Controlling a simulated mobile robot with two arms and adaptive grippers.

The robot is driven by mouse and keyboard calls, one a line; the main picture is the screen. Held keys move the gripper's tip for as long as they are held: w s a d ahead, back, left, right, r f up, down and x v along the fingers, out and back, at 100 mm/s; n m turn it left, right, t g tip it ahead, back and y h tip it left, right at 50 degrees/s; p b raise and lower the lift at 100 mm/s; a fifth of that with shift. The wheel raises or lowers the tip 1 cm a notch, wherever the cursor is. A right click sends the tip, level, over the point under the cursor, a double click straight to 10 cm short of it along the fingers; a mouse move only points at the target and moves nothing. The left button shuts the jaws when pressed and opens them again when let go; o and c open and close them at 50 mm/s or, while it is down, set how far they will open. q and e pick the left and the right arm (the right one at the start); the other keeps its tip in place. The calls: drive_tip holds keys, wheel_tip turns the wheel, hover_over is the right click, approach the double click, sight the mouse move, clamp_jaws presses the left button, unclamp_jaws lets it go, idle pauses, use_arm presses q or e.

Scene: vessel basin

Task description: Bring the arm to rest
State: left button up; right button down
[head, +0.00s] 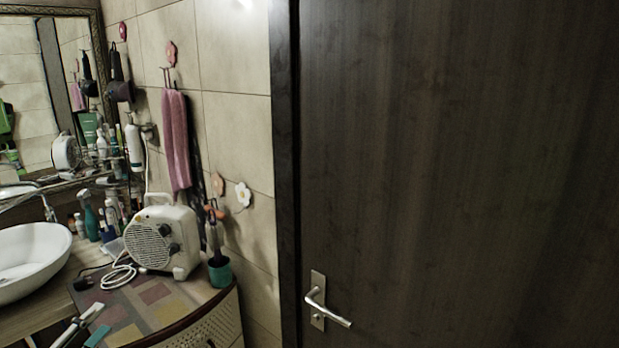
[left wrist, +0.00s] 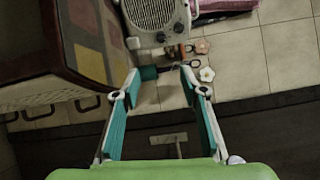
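My left gripper (head: 97,318) shows at the lower left of the head view, in front of the counter with the patterned top. In the left wrist view its two fingers (left wrist: 160,75) with teal pads stand wide apart, with nothing held between them. The wall, the floor-side trim and the door handle (left wrist: 168,138) show beyond the fingers. My right gripper is in neither view.
A white fan heater (head: 165,240) and a teal cup (head: 219,271) stand on the patterned counter (head: 165,302). A white basin (head: 32,262) is at left, with bottles behind it. A dark door (head: 455,160) with a metal handle (head: 326,309) fills the right side.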

use_arm(q)
drive_tip(key=s+d+f+n+g+y, duration=0.3)
drive_tip(key=s+d+f+n, duration=0.25)
drive_tip(key=f+n, duration=0.2)
drive_tip(key=s+d+f+n+g+y, duration=0.3)
drive_tip(key=s+d+f+n+g, duration=0.1)
drive_tip(key=s+f+n, duration=0.3)
drive_tip(key=s+d+f+n+g+h, duration=0.2)
drive_tip(key=s+d+f+n+g, duration=0.15)
drive_tip(key=s+d, duration=0.5)
drive_tip(key=s+d+f+n+g+h, duration=0.15)
drive_tip(key=s+d+g, duration=0.25)
drive_tip(key=s+d, duration=0.4)
wheel_tip(320, 180, down, 26)
drive_tip(key=s+a+f+g, duration=0.1)
drive_tip(key=s, duration=0.2)
drive_tip(key=s+a+f+g+b, duration=0.1)
drive_tip(key=s+a+f, duration=0.2)
drive_tip(key=s+f, duration=1.4)
drive_tip(key=shift+f+y+b, duration=0.15)
drive_tip(key=shift+y+b, duration=0.15)
drive_tip(key=shift+y, duration=0.05)
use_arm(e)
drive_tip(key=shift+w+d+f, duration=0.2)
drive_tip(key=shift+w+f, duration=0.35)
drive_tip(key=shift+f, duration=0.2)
